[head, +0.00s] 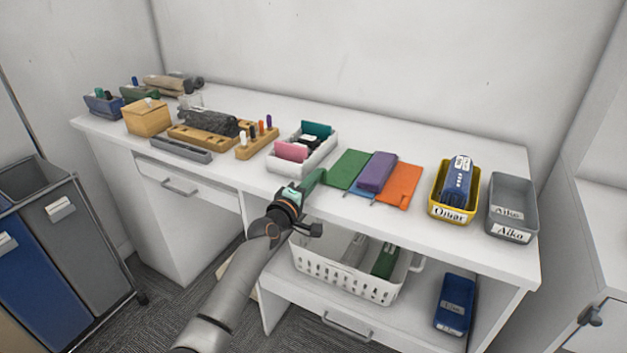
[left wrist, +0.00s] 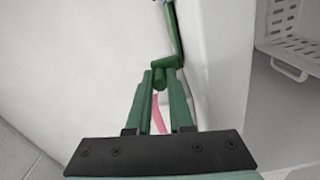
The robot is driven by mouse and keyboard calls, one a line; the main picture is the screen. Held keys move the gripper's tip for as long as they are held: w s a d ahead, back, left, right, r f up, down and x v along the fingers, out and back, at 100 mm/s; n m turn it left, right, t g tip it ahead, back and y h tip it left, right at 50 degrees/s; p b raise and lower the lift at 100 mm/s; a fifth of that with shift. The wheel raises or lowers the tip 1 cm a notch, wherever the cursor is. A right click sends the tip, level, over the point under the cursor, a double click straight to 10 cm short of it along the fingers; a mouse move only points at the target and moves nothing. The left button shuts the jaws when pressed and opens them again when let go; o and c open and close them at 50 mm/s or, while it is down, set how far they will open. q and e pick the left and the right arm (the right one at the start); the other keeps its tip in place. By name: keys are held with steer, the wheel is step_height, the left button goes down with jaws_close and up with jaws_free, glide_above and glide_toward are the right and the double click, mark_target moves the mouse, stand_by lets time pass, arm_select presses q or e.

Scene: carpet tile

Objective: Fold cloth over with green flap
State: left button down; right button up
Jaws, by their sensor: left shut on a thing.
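The cloth lies near the front edge of the white desk in the head view, with a green flap (head: 346,170) on its left and an orange flap (head: 402,186) on its right. A purple folded piece (head: 376,172) covers its middle, and blue shows at the front. My left gripper (head: 316,179) is at the green flap's left front side, shut on its edge. In the left wrist view its green fingers (left wrist: 160,82) meet a narrow green strip (left wrist: 174,35) at the tips. The exact contact is hard to make out. My right gripper is not in view.
A white tray (head: 273,165) with pink and teal items stands left of the cloth. A yellow bin (head: 435,209) and a grey bin (head: 513,208) stand to the right. Below is a white basket (head: 335,281) on a shelf. Wooden holders and boxes fill the desk's left.

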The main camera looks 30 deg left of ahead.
arm_select(q)
steer(key=c, duration=0.9)
jaws_free()
steer(key=shift+f, duration=0.1)
steer(key=shift+o, duration=0.5)
